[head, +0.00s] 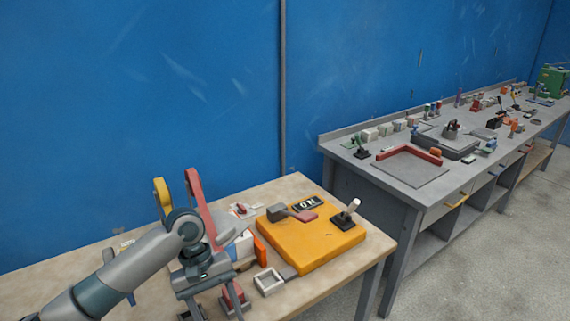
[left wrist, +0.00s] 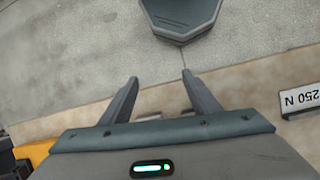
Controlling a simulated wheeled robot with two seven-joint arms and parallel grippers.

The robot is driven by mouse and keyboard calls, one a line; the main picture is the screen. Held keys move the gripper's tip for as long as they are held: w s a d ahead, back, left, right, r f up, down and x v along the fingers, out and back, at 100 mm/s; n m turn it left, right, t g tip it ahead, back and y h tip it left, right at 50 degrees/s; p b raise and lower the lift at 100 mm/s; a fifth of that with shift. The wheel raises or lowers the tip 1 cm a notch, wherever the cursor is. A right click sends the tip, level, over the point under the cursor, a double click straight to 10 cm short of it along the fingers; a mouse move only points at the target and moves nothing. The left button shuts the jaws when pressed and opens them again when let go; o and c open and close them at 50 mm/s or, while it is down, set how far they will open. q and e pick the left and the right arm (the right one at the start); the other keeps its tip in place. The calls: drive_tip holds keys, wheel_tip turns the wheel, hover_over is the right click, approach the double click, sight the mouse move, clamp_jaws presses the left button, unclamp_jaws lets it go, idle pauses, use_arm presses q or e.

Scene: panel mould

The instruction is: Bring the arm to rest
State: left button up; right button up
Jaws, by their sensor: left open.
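My left arm comes in from the left in the head view. My left gripper (head: 212,308) hangs over the front part of the wooden table (head: 340,272), left of the orange panel. In the left wrist view my left gripper (left wrist: 160,77) is open, with nothing between its fingers. The fingers point towards the table edge and the grey floor. The orange panel (head: 315,246) bears an ON plate (head: 307,202), a lever with a reddish end (head: 304,215) and a black joystick with a pale knob (head: 346,216). My right gripper is not in view.
A small pale square frame (head: 268,282) and a red block (head: 235,297) lie close to my gripper. Red (head: 199,205) and yellow (head: 162,197) upright pieces stand behind my arm. A grey workbench (head: 375,182) with many parts stands to the right. A 250 N label (left wrist: 301,98) shows in the wrist view.

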use_arm(q)
drive_tip(key=s+d+f+m+t+h, duration=0.2)
drive_tip(key=s+d+f+m+t, duration=0.3)
drive_tip(key=s+f, duration=0.65)
drive_tip(key=s+a+f+m+t+y, duration=0.25)
drive_tip(key=s+a+y, duration=0.25)
drive_tip(key=s+a, duration=0.9)
wheel_tip(320, 180, down, 30)
drive_tip(key=s+d+g+b, duration=0.1)
drive_tip(key=s+g, duration=0.1)
drive_tip(key=s+a+f+g+b, duration=0.1)
drive_tip(key=s+a+f, duration=0.2)
drive_tip(key=s+f, duration=1.5)
drive_tip(key=shift+f, duration=0.25)
